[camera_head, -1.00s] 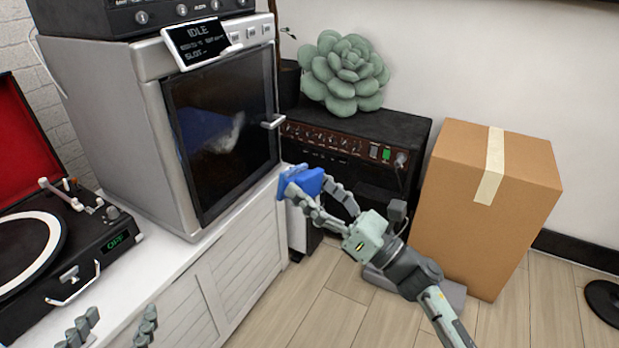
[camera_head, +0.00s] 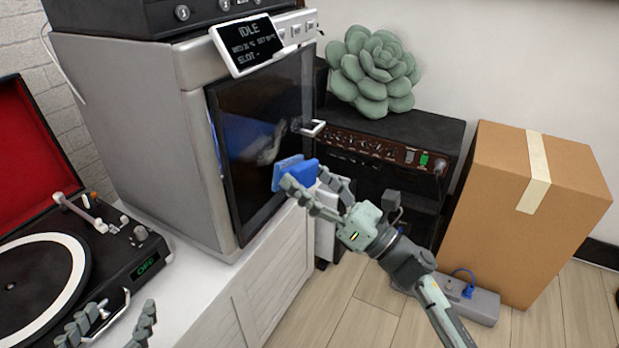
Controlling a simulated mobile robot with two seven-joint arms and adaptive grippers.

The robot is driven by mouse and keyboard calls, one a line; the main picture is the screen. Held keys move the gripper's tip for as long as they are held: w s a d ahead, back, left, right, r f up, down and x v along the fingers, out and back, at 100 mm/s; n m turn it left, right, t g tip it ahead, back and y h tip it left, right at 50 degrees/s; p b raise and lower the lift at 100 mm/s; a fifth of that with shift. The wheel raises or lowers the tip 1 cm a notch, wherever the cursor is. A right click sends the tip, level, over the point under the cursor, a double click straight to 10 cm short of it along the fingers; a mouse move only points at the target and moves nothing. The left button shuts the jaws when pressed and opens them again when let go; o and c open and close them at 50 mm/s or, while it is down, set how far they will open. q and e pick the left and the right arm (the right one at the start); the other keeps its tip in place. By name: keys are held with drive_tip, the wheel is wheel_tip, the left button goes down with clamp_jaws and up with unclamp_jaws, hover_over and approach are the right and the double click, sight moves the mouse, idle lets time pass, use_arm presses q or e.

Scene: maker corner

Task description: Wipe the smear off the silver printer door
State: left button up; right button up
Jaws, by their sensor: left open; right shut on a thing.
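The silver printer (camera_head: 132,130) stands on the white cabinet, its dark glass door (camera_head: 237,185) facing right and shut. A pale whitish smear (camera_head: 268,152) shows on the door's glass, near a blue patch that looks like a reflection. My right gripper (camera_head: 318,190) is shut on a blue cloth or sponge (camera_head: 294,172). The blue thing is in front of the door's lower right part, below the handle (camera_head: 313,128); I cannot tell whether it touches the glass. My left gripper (camera_head: 112,325) is open and empty at the bottom left edge, partly cut off.
A record player (camera_head: 140,262) with an open red lid stands left of the printer on the white cabinet (camera_head: 262,290). A black amplifier (camera_head: 440,135) bearing a green succulent cushion (camera_head: 372,72), a cardboard box (camera_head: 500,190) and a power strip (camera_head: 476,300) are at right.

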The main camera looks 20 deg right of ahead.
drive_tip(key=shift+w+a+r, duration=0.1)
drive_tip(key=shift+w+a, duration=0.75)
drive_tip(key=shift+w, duration=0.2)
use_arm(q)
drive_tip(key=shift+s+a+f+g+y, duration=0.25)
drive_tip(key=shift+s+a+f+g, duration=0.2)
drive_tip(key=shift+f, duration=0.2)
drive_tip(key=shift+s+a+f+g+y, duration=0.25)
drive_tip(key=shift+a+f+g, duration=0.1)
drive_tip(key=shift+a+f, duration=0.25)
use_arm(e)
drive_tip(key=shift+w+a, duration=0.8)
drive_tip(key=shift+w, duration=0.25)
use_arm(q)
drive_tip(key=shift+f, duration=0.2)
use_arm(e)
drive_tip(key=shift+w+a, duration=0.5)
drive_tip(key=shift+w, duration=0.2)
